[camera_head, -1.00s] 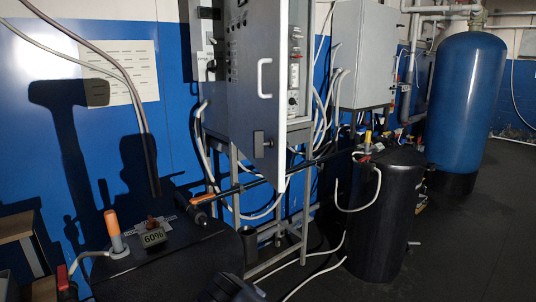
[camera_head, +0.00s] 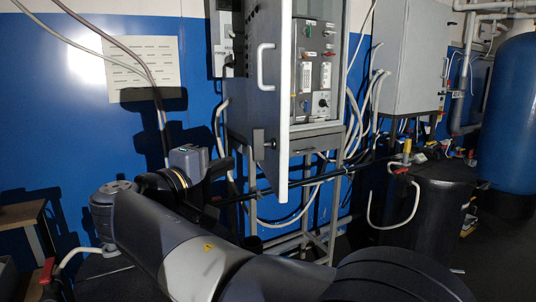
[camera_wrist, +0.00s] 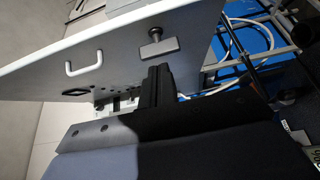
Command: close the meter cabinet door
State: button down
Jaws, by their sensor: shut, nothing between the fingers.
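The grey meter cabinet (camera_head: 333,80) stands on a metal frame in the middle of the head view. Its door (camera_head: 283,100) is open and swung out toward me, so the pale edge faces me and the inner panel with switches and sockets shows. A white bar handle (camera_head: 266,66) and a dark latch (camera_head: 265,142) are on the door's outer face. The wrist view also shows the door (camera_wrist: 118,62), with the handle at its left. My gripper (camera_wrist: 158,72) is shut and empty in front of the door's face, below the latch. I cannot tell whether it touches.
A second grey cabinet (camera_head: 412,58) hangs at the right. A black tank (camera_head: 430,205) and a tall blue tank (camera_head: 512,115) stand on the right side. White hoses and the frame's legs fill the space below the cabinets. A wooden shelf (camera_head: 22,217) is at the left.

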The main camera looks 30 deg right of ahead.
send_near(277, 149)
jog(key=w+d, duration=0.1)
jog(key=w, duration=0.3)
jog(key=d, duration=0.1)
jog(key=s+d+p, duration=0.1)
jog(key=d, duration=0.1)
jog(key=shift+d+r, duration=0.1)
jog(key=shift+r, duration=0.05)
jog(key=shift+d, duration=0.4)
